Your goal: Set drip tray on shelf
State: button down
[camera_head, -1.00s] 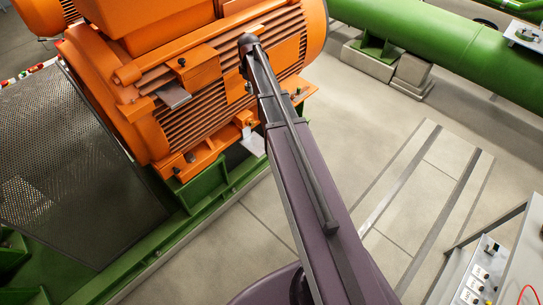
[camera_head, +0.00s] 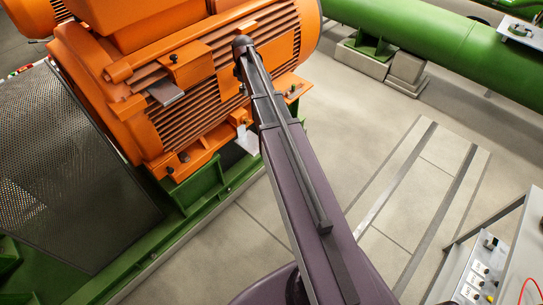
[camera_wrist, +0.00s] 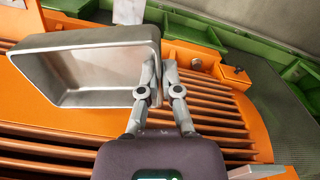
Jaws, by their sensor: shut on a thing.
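The drip tray is a grey metal pan (camera_wrist: 100,72) with a raised rim, seen in the wrist view in front of the orange motor. My gripper (camera_wrist: 160,66) is shut on the right-hand wall of the tray, with the tray extending left of the fingers. In the head view my arm reaches out to the orange motor's side, and the tray and gripper are hidden there. I cannot make out a shelf for certain in either view.
The orange finned motor (camera_head: 215,95) stands on a green base frame (camera_head: 195,190). A perforated guard (camera_head: 70,160) is at left. A large green pipe (camera_head: 440,35) runs at upper right. A workbench edge (camera_head: 522,255) is at lower right. The floor between is clear.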

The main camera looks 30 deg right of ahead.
jog(key=d+f+n+b, duration=0.3)
jog(key=f+n+b, duration=0.1)
jog(key=f+b, duration=0.9)
jog(key=s+d+f+n+b, duration=0.1)
jog(key=d+f+n+b, duration=0.2)
jog(key=f+b, duration=1.1)
jog(key=s+d+f+n+b, duration=0.1)
jog(key=d+f+n+b, duration=0.3)
jog(key=f+b, duration=1)
jog(key=shift+f+n, duration=0.5)
jog(key=shift+n, duration=1.1)
jog(key=shift+d, duration=0.15)
jog(key=shift+w, duration=0.15)
jog(key=shift+w+a+f+b, duration=0.35)
jog(key=shift+w+a, duration=0.2)
jog(key=shift+w, duration=0.85)
jog(key=shift+w+a+f+b, duration=0.3)
jog(key=shift+w+a+f, duration=0.15)
jog(key=shift+w, duration=0.9)
jog(key=shift+w+a+f+b, duration=0.35)
jog(key=shift+w+a, duration=0.25)
jog(key=shift+w, duration=0.8)
jog(key=shift+f+b, duration=0.3)
jog(key=shift+b, duration=0.1)
jog(key=c, duration=0.7)
grip_release()
